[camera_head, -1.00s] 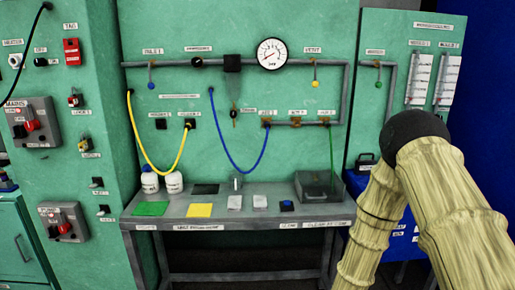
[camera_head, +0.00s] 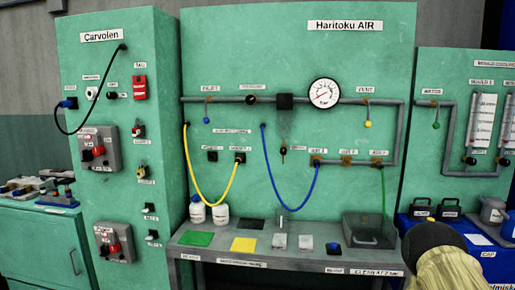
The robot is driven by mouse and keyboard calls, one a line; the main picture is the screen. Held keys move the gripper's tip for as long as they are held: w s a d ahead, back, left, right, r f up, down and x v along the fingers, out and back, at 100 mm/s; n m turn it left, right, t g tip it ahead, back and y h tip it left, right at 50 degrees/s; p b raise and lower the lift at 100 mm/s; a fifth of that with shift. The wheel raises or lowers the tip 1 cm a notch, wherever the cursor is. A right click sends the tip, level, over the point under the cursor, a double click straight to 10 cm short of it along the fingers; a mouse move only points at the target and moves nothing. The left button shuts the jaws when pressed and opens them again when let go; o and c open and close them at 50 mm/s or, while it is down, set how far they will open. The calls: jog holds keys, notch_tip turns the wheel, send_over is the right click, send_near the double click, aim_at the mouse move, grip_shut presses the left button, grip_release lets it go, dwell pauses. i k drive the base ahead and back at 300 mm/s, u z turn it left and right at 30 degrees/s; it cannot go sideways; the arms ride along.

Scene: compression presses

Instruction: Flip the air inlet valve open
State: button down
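The air panel (camera_head: 300,60), labelled Haritoku AIR, stands in the middle of the head view. The air inlet valve (camera_head: 207,112) is at the panel's upper left, under a small label. It shows as a small lever with a blue knob hanging below the grey pipe. A similar vent valve (camera_head: 367,115) with a yellow knob hangs right of the round gauge (camera_head: 324,93). Part of my arm shows at the lower right, well away from the inlet valve. My gripper's fingers are not visible.
A bench (camera_head: 215,255) with coloured mats, bottles and a grey box (camera_head: 370,232) runs below the panel. A yellow hose (camera_head: 190,165) and a blue hose (camera_head: 271,180) hang in front of it. A Carvolen cabinet (camera_head: 120,60) stands left. Blue crates are at right.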

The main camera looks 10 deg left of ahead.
aim_at(206, 120)
jog(key=u, duration=0.45)
jog(key=i, duration=0.45)
jog(key=u, duration=0.8)
jog(key=i, duration=0.6)
